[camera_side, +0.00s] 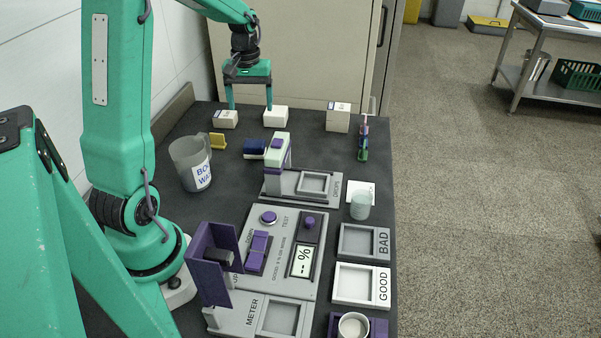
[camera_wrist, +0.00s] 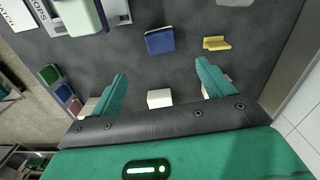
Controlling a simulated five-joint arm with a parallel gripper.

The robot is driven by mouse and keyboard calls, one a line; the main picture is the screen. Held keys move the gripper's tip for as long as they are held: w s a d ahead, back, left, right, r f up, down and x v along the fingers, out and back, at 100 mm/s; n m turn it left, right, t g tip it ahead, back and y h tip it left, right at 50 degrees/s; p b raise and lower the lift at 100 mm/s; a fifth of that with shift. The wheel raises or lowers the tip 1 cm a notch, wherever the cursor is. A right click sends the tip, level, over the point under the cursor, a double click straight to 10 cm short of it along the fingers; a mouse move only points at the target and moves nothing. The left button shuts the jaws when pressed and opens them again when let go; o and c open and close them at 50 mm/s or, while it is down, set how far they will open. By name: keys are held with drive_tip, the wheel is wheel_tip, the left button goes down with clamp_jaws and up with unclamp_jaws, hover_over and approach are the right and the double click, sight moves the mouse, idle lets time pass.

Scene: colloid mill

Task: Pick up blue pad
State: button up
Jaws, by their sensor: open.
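The blue pad (camera_side: 254,148) is a small dark blue block with a pale edge, lying on the dark table in the side view. It also shows in the wrist view (camera_wrist: 160,40), ahead of the fingertips and roughly midway between their lines. My gripper (camera_side: 250,107) is open with nothing held, near the far end of the table behind the pad. Its two green fingers also show spread apart in the wrist view (camera_wrist: 162,70). The pad is apart from both fingers.
A yellow piece (camera_side: 218,140) lies left of the pad, with a jug (camera_side: 191,163) nearer the camera. A green-and-purple device (camera_side: 278,152) stands close right of the pad. White boxes (camera_side: 338,117) stand at the far end. Trays labelled BAD (camera_side: 386,244) and GOOD (camera_side: 384,285) are at right.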

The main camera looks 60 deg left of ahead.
sight(254, 142)
drive_tip(key=shift+f, duration=4.75)
drive_tip(key=shift+s+f, duration=0.1)
drive_tip(key=shift+f, duration=2.5)
drive_tip(key=c, duration=1.1)
drive_tip(key=shift+r, duration=0.1)
drive_tip(key=shift+r, duration=5)
